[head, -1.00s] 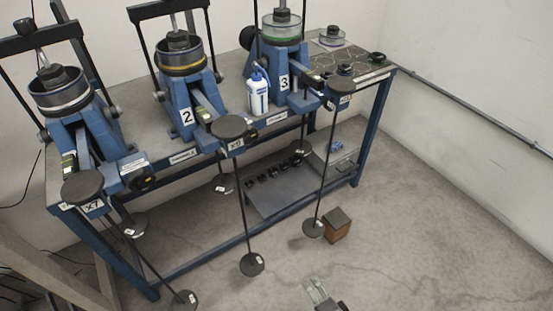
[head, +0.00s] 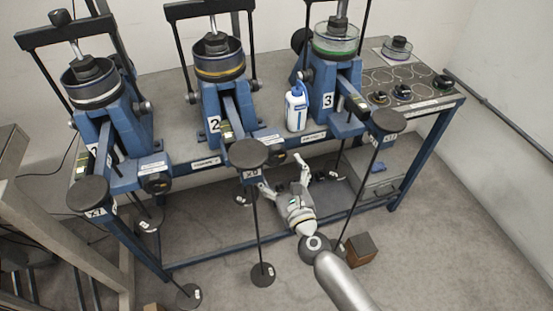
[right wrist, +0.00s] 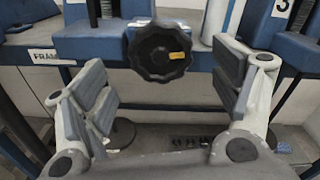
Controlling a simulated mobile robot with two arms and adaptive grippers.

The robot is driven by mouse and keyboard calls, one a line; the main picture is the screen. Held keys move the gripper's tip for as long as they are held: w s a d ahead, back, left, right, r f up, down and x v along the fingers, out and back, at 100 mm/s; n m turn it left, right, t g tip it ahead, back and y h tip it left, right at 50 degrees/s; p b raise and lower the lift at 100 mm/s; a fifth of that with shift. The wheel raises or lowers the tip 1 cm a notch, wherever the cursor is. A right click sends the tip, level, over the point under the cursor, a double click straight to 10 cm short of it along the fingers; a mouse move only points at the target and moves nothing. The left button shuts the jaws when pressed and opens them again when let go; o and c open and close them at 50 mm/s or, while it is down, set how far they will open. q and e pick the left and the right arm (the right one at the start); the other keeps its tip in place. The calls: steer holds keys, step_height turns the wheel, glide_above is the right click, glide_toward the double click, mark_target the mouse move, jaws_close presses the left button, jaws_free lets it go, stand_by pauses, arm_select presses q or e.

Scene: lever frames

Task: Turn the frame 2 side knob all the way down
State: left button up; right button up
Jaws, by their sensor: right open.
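Frame 2 (head: 213,125) is the middle blue lever frame, marked with a 2. Its side knob (right wrist: 160,52) is a black lobed wheel with an orange mark, facing me in the right wrist view. The knob also shows in the head view (head: 271,143), small, just right of the round black lever end. My right gripper (head: 285,173) is open and empty, below and in front of the knob. In the right wrist view its fingers (right wrist: 162,78) stand apart on either side, with the knob between and beyond them, untouched. My left gripper is not in view.
The frame 2 lever's round black end (head: 248,153) and hanging rod stand left of my gripper. A white and blue bottle (head: 296,108) stands on the bench right of the knob. Frame 3 (head: 336,95) is farther right. A brown block (head: 361,249) lies on the floor.

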mark_target(276, 158)
steer(key=shift+x, duration=2.05)
steer(key=shift+c, duration=0.2)
steer(key=c, duration=1)
